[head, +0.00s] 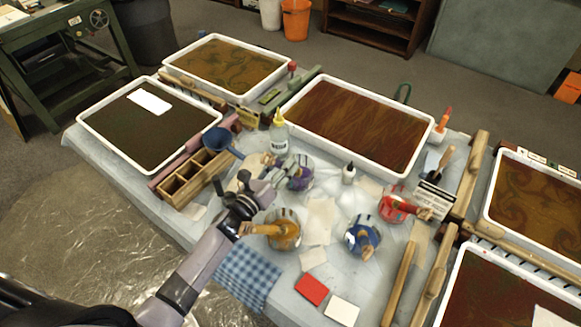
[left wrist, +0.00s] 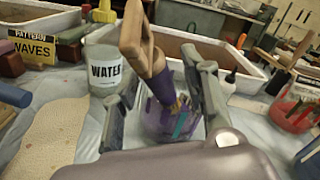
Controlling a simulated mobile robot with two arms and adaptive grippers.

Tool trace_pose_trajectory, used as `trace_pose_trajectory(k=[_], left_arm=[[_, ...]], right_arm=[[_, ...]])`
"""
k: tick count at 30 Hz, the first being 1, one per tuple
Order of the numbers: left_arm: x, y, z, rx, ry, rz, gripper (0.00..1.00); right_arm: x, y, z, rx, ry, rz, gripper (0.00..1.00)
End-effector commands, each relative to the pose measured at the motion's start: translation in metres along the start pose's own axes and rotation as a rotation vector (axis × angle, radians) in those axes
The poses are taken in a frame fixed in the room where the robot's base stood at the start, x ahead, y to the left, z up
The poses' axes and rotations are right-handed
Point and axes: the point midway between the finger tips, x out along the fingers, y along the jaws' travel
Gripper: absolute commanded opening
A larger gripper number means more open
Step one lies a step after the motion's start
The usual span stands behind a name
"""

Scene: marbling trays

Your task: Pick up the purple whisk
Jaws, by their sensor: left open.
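The purple whisk (left wrist: 160,86) has a pale wooden handle and a purple band. It stands tilted in a clear jar (left wrist: 155,122) with purple contents; in the head view the jar (head: 299,183) is partly covered by my gripper. My left gripper (head: 280,170) is open at this jar. In the left wrist view its fingers (left wrist: 163,75) stand on either side of the whisk, with gaps showing. The whisk's lower end is inside the jar. My right gripper is not in view.
A WATER bottle (head: 279,136) stands close behind the gripper. Orange (head: 284,238), blue (head: 362,240) and red (head: 393,208) jars stand nearby. Marbling trays (head: 357,118) surround the work area.

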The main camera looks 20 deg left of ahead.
Motion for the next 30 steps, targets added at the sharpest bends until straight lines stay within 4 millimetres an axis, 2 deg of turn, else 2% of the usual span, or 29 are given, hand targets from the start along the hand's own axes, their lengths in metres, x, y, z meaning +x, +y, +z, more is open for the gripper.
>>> trace_pose_trajectory(k=[4, 23, 30], left_arm=[[-0.0003, -0.0002, -0.0002, 0.000, 0.000, -0.001, 0.41], [-0.0006, -0.0001, 0.0000, 0.000, 0.000, 0.000, 0.00], [-0.0005, -0.0001, 0.0003, 0.000, 0.000, 0.000, 0.00]], right_arm=[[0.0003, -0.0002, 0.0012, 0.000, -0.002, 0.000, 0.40], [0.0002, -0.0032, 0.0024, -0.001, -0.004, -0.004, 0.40], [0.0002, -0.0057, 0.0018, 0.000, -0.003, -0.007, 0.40]])
